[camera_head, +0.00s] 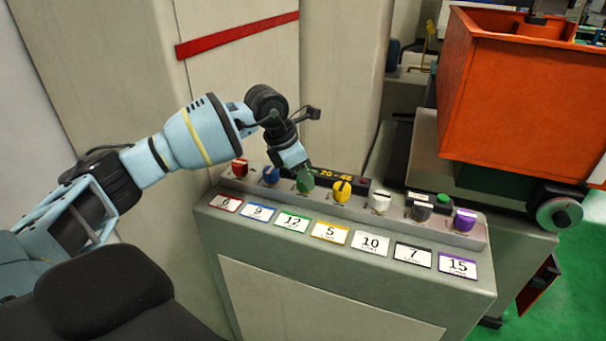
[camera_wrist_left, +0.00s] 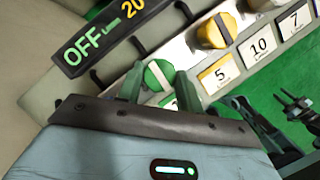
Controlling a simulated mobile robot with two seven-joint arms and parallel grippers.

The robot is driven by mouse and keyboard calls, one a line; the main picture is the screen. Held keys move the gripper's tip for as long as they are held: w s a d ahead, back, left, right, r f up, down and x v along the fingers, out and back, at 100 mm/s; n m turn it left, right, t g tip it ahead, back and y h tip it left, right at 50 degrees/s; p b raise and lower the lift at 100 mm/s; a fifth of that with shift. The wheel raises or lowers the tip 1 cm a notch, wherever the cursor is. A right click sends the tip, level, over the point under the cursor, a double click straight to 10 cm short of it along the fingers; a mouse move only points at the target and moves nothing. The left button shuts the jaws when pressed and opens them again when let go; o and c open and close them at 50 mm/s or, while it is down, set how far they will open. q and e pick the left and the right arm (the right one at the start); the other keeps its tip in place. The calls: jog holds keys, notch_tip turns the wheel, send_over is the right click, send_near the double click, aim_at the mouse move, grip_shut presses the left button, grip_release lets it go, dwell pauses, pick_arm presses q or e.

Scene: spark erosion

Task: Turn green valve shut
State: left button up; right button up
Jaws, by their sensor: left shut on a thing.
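The green valve (camera_head: 305,183) is a round knob on top of the grey console, third from the left in a row of coloured knobs. Its white label (camera_head: 292,221) reads 12. My left gripper (camera_head: 303,173) reaches down onto it from behind, partly covering it. In the left wrist view the green valve (camera_wrist_left: 158,74) shows a white stripe across its face, and the two green fingers of my left gripper (camera_wrist_left: 160,90) are shut on it from either side. A dark display (camera_wrist_left: 103,32) beside it reads OFF in green.
Close neighbours are the blue knob (camera_head: 271,175) and the yellow knob (camera_head: 341,190). Red, white, grey and purple knobs share the console (camera_head: 330,285). A large orange bin (camera_head: 525,95) stands at the back right. Green floor (camera_head: 580,270) is open at the right.

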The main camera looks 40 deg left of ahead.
pick_arm(q)
jog(key=m+g+h+b, duration=0.1)
jog(key=m, duration=0.2)
jog(key=shift+w+f+m, duration=0.1)
jog(key=shift+m, duration=0.2)
jog(key=m+g, duration=0.1)
jog(key=m, duration=0.1)
jog(key=m+b, duration=0.1)
jog(key=m, duration=0.1)
jog(key=shift+w+a+m+g+h+b, duration=0.1)
jog(key=shift+w+m+g+h+b, duration=0.05)
jog(key=shift+m+g+h+b, duration=0.2)
jog(key=m+g+b, duration=0.1)
jog(key=m, duration=0.1)
jog(key=shift+m, duration=0.35)
jog(key=m+g+b, duration=0.1)
jog(key=m, duration=0.1)
jog(key=shift+w+m, duration=0.1)
jog(key=shift+m, duration=0.2)
jog(key=shift+m+g+b, duration=0.35)
jog(key=shift+m+g, duration=0.1)
jog(key=shift+m, duration=1.35)
pick_arm(e)
jog(key=s+f+g, duration=0.1)
jog(key=s+f, duration=0.3)
jog(key=f, duration=0.3)
jog(key=shift+a, duration=0.15)
pick_arm(q)
jog(key=shift+g, duration=0.3)
jog(key=o, duration=1)
